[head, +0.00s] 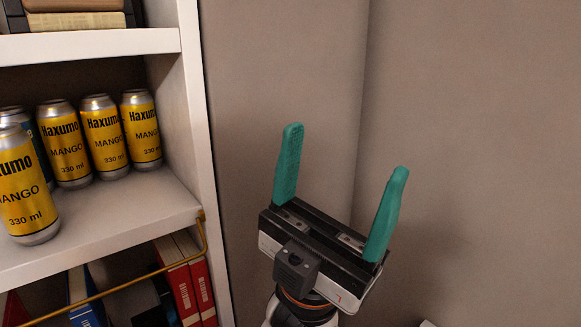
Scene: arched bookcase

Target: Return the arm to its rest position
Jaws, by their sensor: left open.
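My left gripper (341,190) is open and empty. Its two green fingers point up and stand wide apart, in front of the bare wall to the right of the bookcase. It touches nothing that I can see. A small light piece at the bottom edge, right of the gripper, is too cut off to tell. My right gripper does not show in the head view.
The white bookcase (99,43) fills the left side. Several yellow mango cans (103,137) stand on its middle shelf. Books (76,20) lie above, and red binders (187,283) stand below, behind a brass rail (150,272). The wall (480,110) to the right is bare.

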